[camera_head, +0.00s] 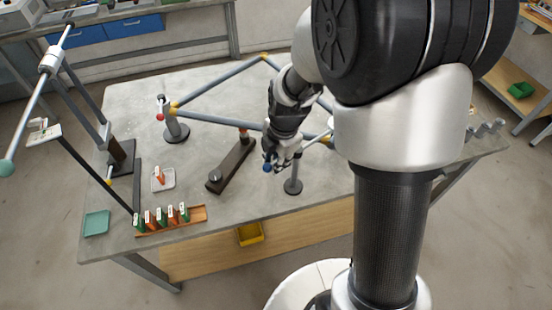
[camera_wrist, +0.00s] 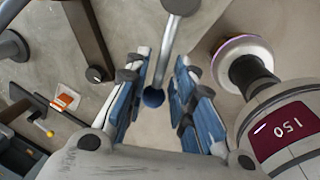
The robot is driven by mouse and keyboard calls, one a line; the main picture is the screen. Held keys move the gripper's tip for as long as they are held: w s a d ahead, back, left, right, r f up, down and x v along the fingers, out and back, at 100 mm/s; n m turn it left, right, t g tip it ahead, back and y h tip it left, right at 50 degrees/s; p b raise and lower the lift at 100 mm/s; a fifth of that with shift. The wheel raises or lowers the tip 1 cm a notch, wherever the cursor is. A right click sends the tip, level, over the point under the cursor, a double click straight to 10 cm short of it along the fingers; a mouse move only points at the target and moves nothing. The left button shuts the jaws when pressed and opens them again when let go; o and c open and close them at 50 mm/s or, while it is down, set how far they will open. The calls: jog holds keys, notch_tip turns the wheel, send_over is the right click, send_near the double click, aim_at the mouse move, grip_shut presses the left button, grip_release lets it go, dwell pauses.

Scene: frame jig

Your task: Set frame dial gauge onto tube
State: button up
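My gripper (camera_head: 278,162) is over the middle of the table, fingers pointing down. In the wrist view its blue-padded fingers (camera_wrist: 158,100) stand apart, astride a thin grey rod (camera_wrist: 166,50) with a dark blue ball (camera_wrist: 152,97) at its end. Gaps show between ball and fingers. The ball (camera_head: 267,167) also shows beside the fingertips in the head view. A rounded device with a dark red display reading 150 (camera_wrist: 283,129) fills the wrist view's right edge. I cannot tell whether it is the dial gauge or what bears it. Grey frame tubes (camera_head: 222,118) with yellow joints stand behind the gripper.
A dark bar with a round knob (camera_head: 235,160) lies left of my gripper. A small tray (camera_head: 163,187), a rack of several coloured pieces (camera_head: 197,216) and a tall post stand (camera_head: 120,160) occupy the table's left side.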

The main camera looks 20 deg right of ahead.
jog(key=shift+o, duration=0.5)
notch_tip(320, 180, up, 12)
jog(key=s, duration=0.2)
jog(key=shift+d, duration=0.35)
jog(key=s+r+m+t+b, duration=0.1)
jog(key=s+m, duration=0.8)
jog(key=m, duration=0.2)
jog(key=s+r+m+t+b, duration=0.1)
jog(key=s+r+m+b, duration=0.1)
jog(key=s+m, duration=0.8)
jog(key=shift+a+r+m+t+h+b, duration=0.15)
jog(key=shift+r+m+t+h+b, duration=0.2)
jog(key=shift+m, duration=0.25)
